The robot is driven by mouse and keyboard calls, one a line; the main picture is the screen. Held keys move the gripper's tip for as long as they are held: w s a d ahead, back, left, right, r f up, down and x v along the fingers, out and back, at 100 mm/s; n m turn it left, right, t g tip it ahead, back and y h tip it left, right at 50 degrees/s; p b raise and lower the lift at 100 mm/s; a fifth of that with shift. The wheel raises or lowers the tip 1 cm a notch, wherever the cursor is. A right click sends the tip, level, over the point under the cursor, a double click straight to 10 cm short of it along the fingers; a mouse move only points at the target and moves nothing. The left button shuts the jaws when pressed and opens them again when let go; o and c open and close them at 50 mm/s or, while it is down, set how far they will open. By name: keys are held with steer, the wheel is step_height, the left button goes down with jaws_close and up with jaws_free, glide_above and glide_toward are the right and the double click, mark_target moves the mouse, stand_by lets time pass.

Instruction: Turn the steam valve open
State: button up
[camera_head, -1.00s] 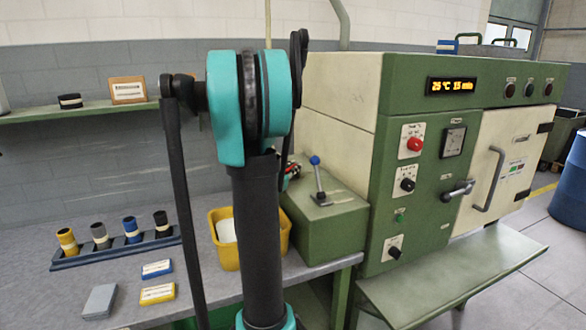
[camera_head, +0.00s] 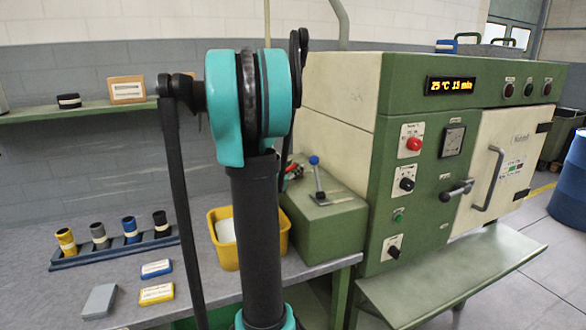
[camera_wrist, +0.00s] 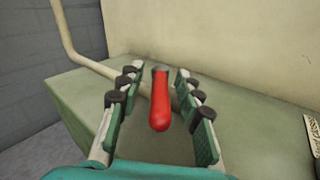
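The steam valve's red handle (camera_wrist: 160,103) shows in the middle of the wrist view, with a grey end at its top. My gripper (camera_wrist: 157,80) is open, with one finger on each side of the handle. Gaps show between the handle and both fingers. In the head view a small red part of the handle (camera_head: 294,170) shows above the green box, mostly hidden behind my arm. My gripper is also largely hidden there.
The green cabinet (camera_head: 375,240) with knobs stands at right. A lever with a blue ball (camera_head: 317,177) rises from the green box (camera_head: 335,225). A yellow bin (camera_head: 224,255) stands on the bench. A beige pipe (camera_wrist: 75,45) bends behind the gripper.

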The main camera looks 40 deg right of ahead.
steer(key=v, duration=1.2)
steer(key=shift+c, duration=0.6)
